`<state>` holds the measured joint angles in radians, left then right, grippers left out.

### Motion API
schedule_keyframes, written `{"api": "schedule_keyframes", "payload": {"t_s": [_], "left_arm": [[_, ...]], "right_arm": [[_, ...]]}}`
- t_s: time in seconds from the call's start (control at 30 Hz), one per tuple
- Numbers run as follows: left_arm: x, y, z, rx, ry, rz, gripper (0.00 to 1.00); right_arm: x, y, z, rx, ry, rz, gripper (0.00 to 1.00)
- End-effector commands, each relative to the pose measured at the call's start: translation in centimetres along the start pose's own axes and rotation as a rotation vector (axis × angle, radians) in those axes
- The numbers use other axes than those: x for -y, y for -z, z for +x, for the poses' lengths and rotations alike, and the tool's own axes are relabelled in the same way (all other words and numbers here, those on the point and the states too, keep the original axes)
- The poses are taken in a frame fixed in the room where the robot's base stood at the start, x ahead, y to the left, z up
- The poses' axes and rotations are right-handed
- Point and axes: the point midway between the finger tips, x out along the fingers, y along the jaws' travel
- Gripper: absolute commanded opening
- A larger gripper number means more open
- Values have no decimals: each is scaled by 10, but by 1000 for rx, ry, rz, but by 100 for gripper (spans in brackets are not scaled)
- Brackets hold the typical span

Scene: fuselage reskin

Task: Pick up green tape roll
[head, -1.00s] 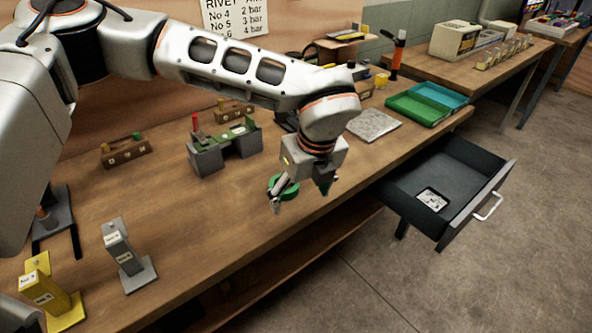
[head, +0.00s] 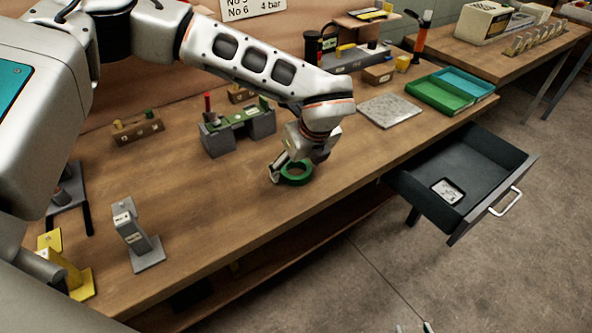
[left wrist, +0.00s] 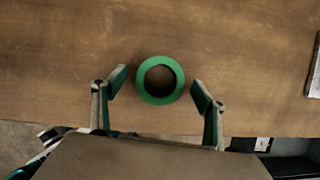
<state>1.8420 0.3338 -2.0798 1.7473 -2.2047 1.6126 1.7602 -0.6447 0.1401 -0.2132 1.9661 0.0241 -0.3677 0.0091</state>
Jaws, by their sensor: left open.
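The green tape roll (head: 298,181) lies flat on the wooden workbench near its front edge. In the left wrist view the tape roll (left wrist: 141,82) shows as a full ring between my fingers. My left gripper (head: 295,171) is open and low over the roll, partly covering it in the head view. In the left wrist view the left gripper (left wrist: 159,82) has one finger on each side of the roll, with a gap on both sides. Only small tips, apparently of my right gripper (head: 413,328), show at the bottom edge of the head view.
A grey stand with a green top (head: 237,130) stands behind the roll. A speckled plate (head: 390,110) and a green tray (head: 431,105) lie to the right. An open drawer (head: 497,178) juts out at right. A grey stand (head: 148,253) is at left. The bench around the roll is clear.

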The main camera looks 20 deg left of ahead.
Motion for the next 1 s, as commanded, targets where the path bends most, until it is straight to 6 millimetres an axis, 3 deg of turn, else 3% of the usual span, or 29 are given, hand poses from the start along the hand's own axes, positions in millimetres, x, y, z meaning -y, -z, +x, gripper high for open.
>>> {"api": "schedule_keyframes", "payload": {"t_s": [0.17, 0.33, 0.37, 0.77, 1.0], "left_arm": [[0, 0, 0, 0, 1, 0, 72], [0, 0, 0, 0, 1, 0, 33], [0, 0, 0, 0, 1, 0, 31], [0, -2, -3, 1, 2, 0, 31], [1, -12, -27, 1, 3, -2, 31]], "right_arm": [[0, 1, 0, -2, -1, 0, 40], [0, -1, 0, 2, 0, 0, 40], [0, -2, 0, 3, 0, 0, 40], [1, -7, 0, 12, 1, 1, 40], [1, -8, 0, 12, 1, 1, 40]]}}
